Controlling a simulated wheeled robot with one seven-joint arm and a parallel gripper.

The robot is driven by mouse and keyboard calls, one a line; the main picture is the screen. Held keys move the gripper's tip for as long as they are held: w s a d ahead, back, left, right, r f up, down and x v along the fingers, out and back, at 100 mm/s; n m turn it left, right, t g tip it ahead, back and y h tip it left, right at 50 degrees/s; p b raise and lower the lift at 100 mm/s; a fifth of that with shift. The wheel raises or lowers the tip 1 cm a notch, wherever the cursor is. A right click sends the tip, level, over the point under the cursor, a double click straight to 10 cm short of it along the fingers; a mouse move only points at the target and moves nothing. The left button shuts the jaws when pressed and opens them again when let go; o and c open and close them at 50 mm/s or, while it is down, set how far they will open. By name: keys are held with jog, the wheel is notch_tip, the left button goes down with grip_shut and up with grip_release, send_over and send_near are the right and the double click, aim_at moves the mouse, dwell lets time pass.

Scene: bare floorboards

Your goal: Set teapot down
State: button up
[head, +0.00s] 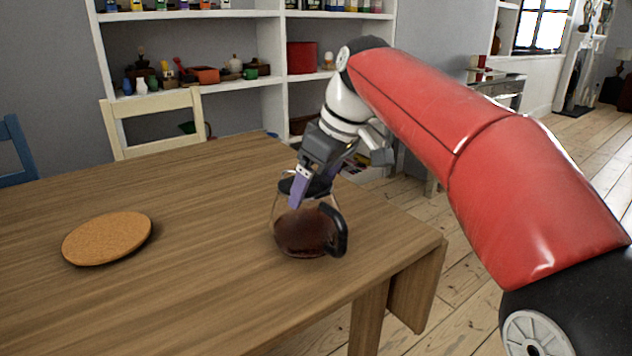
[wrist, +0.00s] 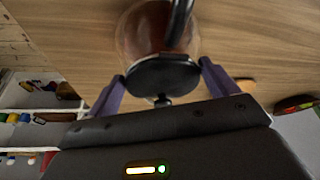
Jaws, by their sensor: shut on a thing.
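The teapot (head: 303,230) is a round glass pot with dark brown liquid, a black lid and a black handle on its right. In the head view it is upright at the right part of the wooden table (head: 180,200); I cannot tell whether its base touches the tabletop. My gripper (head: 300,188) comes from above, its purple fingers shut on the teapot at the lid. In the wrist view the fingers sit on both sides of the black lid (wrist: 163,76), with the glass body and handle beyond.
A round cork mat (head: 107,239) lies on the table at the left, with bare tabletop between it and the teapot. A cream chair (head: 155,120) stands behind the table, and a blue chair (head: 18,148) at far left. White shelves with small items line the wall.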

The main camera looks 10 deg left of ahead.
aim_at(332, 223)
jog(key=shift+f, duration=0.1)
jog(key=o, duration=1.9)
jog(key=shift+f+b, duration=0.15)
jog(key=shift+b, duration=0.15)
jog(key=v, duration=0.2)
jog(key=p+v, duration=0.1)
jog(key=v, duration=0.5)
jog(key=shift+s+d+f, duration=0.1)
jog(key=shift+s+d, duration=0.05)
jog(key=shift+s, duration=0.15)
